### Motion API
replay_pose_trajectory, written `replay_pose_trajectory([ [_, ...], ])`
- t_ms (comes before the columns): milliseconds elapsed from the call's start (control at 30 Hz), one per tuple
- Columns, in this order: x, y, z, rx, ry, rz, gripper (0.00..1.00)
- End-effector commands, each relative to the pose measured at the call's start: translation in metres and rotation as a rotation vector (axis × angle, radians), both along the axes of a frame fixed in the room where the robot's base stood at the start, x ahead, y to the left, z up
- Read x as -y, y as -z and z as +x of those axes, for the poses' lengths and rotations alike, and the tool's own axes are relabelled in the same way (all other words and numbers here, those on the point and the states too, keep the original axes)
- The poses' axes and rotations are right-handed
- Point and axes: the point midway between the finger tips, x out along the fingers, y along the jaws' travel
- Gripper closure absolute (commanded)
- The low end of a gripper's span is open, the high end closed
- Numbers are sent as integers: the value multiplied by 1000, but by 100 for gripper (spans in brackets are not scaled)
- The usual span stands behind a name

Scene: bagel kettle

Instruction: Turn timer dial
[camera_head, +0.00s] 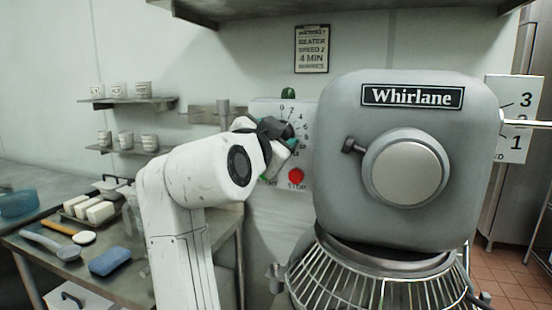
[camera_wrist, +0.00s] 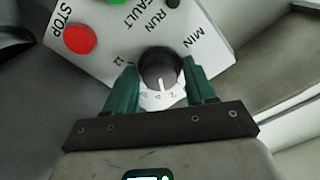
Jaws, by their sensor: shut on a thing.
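The timer dial (camera_wrist: 159,66) is a round black knob with a white pointer mark, set on a white control panel (camera_wrist: 103,52). In the wrist view, my gripper (camera_wrist: 160,70) has one green finger on each side of the dial and is shut on it. The pointer mark faces the lower edge of the picture, toward small scale numbers that I cannot read surely. In the head view, my gripper (camera_head: 284,136) is at the panel (camera_head: 309,181) left of the mixer and hides part of the dial scale.
A red STOP button (camera_head: 297,176) sits low on the panel, close to my gripper. The large grey Whirlane mixer (camera_head: 340,110) stands right of it. A table (camera_head: 40,241) with a blue sponge (camera_head: 110,261) and shelves (camera_head: 125,103) with cups are at left.

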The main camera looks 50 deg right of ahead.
Motion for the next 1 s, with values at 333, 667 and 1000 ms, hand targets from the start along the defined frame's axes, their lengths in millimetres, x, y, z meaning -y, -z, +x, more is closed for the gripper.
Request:
replay_pose_trajectory([
  [333, 0, 2, 0, 174, 0, 65, 76],
  [667, 0, 0, 0, 223, 1, 83, 76],
  [1000, 0, 0, 0, 223, 1, 83, 43],
])
